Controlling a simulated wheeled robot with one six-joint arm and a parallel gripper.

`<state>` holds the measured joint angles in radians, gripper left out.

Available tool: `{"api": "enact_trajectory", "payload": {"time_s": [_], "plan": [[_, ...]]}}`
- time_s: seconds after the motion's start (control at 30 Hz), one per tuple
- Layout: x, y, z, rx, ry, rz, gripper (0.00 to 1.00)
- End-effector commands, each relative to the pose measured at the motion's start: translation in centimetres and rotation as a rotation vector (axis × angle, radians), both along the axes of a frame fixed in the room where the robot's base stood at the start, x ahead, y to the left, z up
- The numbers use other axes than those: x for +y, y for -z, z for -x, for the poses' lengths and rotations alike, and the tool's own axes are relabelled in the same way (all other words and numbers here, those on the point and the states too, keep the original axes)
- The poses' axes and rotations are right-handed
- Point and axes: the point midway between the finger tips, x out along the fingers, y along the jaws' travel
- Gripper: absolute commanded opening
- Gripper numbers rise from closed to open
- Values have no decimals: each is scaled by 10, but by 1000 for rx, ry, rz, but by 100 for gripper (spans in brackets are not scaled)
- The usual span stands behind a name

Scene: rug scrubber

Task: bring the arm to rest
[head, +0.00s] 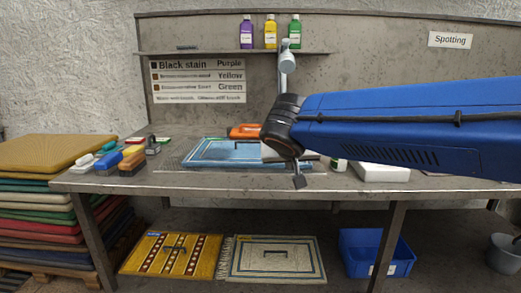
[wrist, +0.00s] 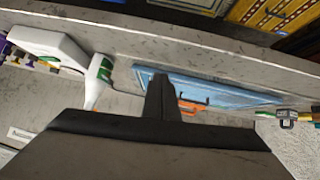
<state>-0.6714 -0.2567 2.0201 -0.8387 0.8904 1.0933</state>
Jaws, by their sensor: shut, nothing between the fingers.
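My blue arm reaches in from the right in the head view, over the bench. My gripper (head: 299,181) hangs at its end above the front part of the bench, with its small dark fingertip pointing down. In the wrist view the fingers of my gripper (wrist: 160,82) are together and hold nothing. Behind the gripper, a blue rug (head: 205,153) with pale border lines lies on the bench. The rug also shows in the wrist view (wrist: 215,90). The arm hides part of the bench's right side.
The bench (head: 130,183) holds brushes (head: 132,162) at the left and a white block (head: 382,172) at the right. An orange tool (head: 244,131) is by the rug. Bottles (head: 270,31) stand on a shelf. Below are two rugs (head: 212,258) and a blue bin (head: 352,256).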

Motion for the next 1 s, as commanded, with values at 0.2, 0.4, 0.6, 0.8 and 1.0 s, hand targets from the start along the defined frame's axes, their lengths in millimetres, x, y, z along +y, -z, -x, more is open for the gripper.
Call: {"api": "enact_trajectory", "payload": {"time_s": [0.2,0.4,0.6,0.8,1.0], "plan": [[-88,37,47,134,37,26,0],[-152,79,107,264,42,23,0],[-191,121,171,368,22,-13,0],[-208,163,231,437,-14,-66,0],[-208,189,265,461,-50,-106,0]]}}
